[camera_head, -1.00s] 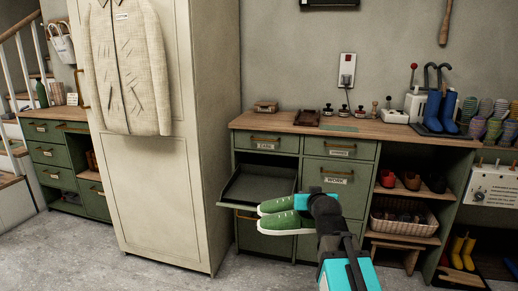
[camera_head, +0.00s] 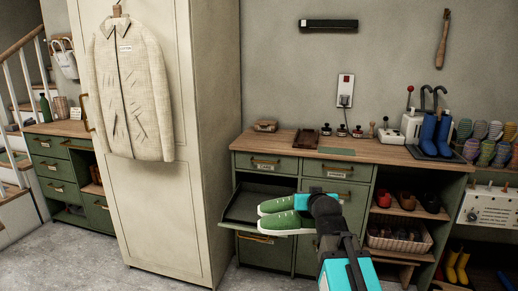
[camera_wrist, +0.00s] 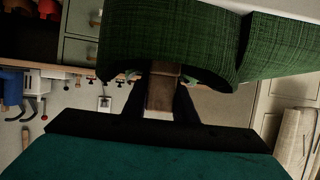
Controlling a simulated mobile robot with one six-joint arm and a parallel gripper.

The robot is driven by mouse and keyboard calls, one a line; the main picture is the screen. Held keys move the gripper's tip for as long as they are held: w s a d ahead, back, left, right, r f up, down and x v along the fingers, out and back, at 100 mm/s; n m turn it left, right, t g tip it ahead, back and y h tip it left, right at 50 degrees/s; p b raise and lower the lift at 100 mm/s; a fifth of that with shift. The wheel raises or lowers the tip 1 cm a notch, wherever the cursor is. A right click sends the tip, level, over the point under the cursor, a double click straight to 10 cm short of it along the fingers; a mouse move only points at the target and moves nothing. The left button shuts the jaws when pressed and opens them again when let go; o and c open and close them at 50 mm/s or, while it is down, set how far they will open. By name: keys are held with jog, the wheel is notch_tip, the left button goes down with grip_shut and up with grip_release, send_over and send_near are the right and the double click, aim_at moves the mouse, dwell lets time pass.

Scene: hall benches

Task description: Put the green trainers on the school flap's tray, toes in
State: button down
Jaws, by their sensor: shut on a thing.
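The green trainers (camera_head: 280,222), with white soles, are held level as a pair, toes to the left in the head view. My gripper (camera_head: 306,202) is shut on them at the heel end, to their right. A dark pull-out tray (camera_head: 247,205) stands open at the cabinet's left. The trainers overlap its right part in the picture; I cannot tell whether they touch it. No school label is readable on it. In the wrist view the trainers' green fabric (camera_wrist: 165,45) fills the top, beyond the dark fingers (camera_wrist: 160,105).
The wooden counter (camera_head: 375,150) above carries a small box, stamps and blue boots (camera_head: 435,135). Drawers (camera_head: 265,164) sit right above the tray. Open shelves with shoes (camera_head: 407,200) and a basket (camera_head: 395,238) are at the right. A tall cream cabinet (camera_head: 165,205) stands close left of the tray.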

notch_tip(320, 180, up, 15)
jog(key=p, duration=1.3)
jog(key=shift+f+p, duration=0.2)
jog(key=shift+p, duration=0.1)
jog(key=shift+s+f, duration=0.1)
